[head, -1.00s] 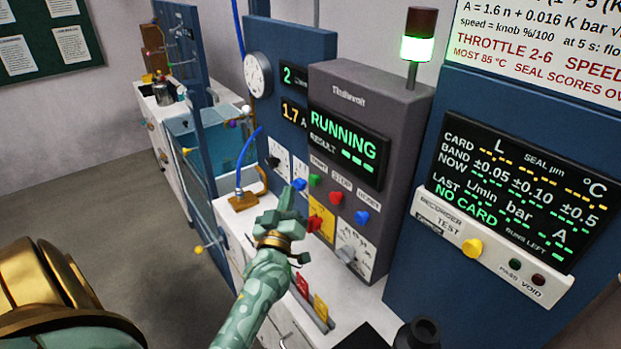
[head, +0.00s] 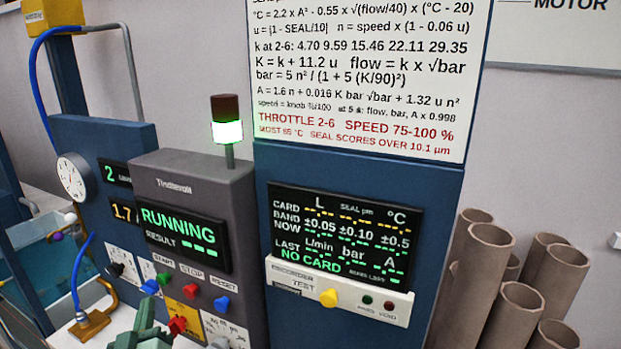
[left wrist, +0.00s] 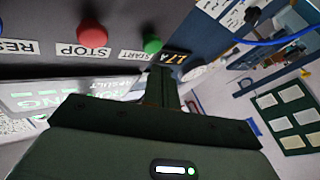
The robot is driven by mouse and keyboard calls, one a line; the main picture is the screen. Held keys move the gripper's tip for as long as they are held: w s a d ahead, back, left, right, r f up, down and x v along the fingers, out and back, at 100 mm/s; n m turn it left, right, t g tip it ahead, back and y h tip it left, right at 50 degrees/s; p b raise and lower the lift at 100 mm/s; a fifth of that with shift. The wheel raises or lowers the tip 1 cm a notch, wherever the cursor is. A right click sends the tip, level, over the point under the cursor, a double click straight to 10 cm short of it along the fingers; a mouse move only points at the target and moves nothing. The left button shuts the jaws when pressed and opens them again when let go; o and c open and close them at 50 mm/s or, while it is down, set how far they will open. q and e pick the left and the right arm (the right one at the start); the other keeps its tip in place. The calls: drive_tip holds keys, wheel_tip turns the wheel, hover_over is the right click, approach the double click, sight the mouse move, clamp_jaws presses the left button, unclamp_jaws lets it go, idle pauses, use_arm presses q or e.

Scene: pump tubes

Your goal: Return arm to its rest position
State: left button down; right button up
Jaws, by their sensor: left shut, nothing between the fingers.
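My left gripper (head: 147,318) shows at the bottom of the head view, pale green, in front of the grey control box (head: 190,190). It is shut and empty. In the left wrist view its closed dark fingers (left wrist: 163,90) point toward the box front, near the green START button (left wrist: 152,45) and the red STOP button (left wrist: 92,34). I cannot tell whether the fingertips touch the box. Most of the left arm is below the head view. My right gripper is out of view.
The box display (head: 183,236) reads RUNNING, and the lamp (head: 227,120) is lit green. A recorder panel (head: 340,290) with a yellow knob (head: 328,297) reads NO CARD. Several brown tubes (head: 511,310) stand at right. A blue hose (head: 80,270) and a water tank (head: 45,262) are at left.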

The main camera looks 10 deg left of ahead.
use_arm(q)
drive_tip(key=s+d+f+m+g+h, duration=0.6)
drive_tip(key=s+d+f+m+g, duration=0.3)
drive_tip(key=d+m, duration=0.35)
drive_tip(key=s+a+f+m+g+y, duration=0.1)
drive_tip(key=s+a+m+g+y, duration=0.25)
drive_tip(key=s, duration=0.85)
drive_tip(key=s+d+f+n+g+h+b, duration=0.1)
drive_tip(key=s+d+f+g+h+b, duration=0.1)
drive_tip(key=f, duration=1.4)
drive_tip(key=s+d+f+g+h+b, duration=0.1)
drive_tip(key=s+d+f+h+b, duration=0.15)
drive_tip(key=f, duration=1.25)
drive_tip(key=s+f+n+g+b, duration=0.2)
drive_tip(key=s+f+g+b, duration=0.1)
drive_tip(key=s+f, duration=1.5)
drive_tip(key=shift+s+f+n+b, duration=0.15)
drive_tip(key=shift+s+n+b, duration=0.3)
drive_tip(key=shift+s, duration=0.2)
